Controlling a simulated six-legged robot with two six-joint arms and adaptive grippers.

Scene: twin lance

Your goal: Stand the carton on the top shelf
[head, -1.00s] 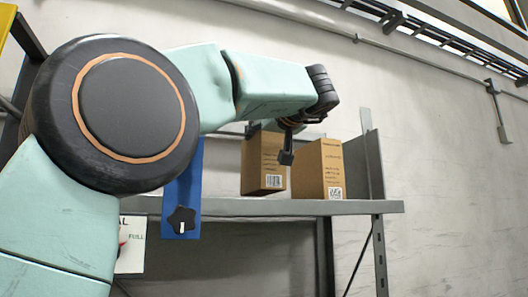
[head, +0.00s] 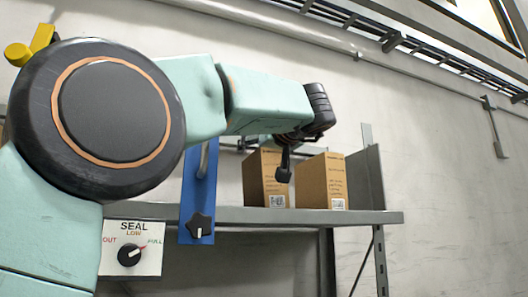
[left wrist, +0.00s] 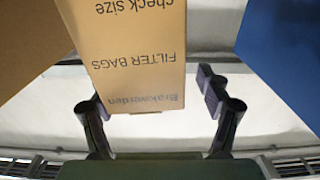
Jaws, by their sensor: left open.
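A brown carton (head: 265,180) stands upright on the top shelf (head: 300,216). It has small print and a barcode low on its front. In the left wrist view its printed face, reading FILTER BAGS (left wrist: 140,60), shows upside down between my fingers. My left gripper (head: 285,165) is open at the carton, one dark finger hanging in front of its right side. In the left wrist view both fingers of the left gripper (left wrist: 153,97) are spread, with gaps beside the carton. My right gripper is not in view.
A second brown carton (head: 322,182) stands close on the right, before the grey shelf end (head: 365,175). A blue panel (head: 197,190) with a black knob (head: 200,226) and a white SEAL dial panel (head: 132,248) are left of the cartons.

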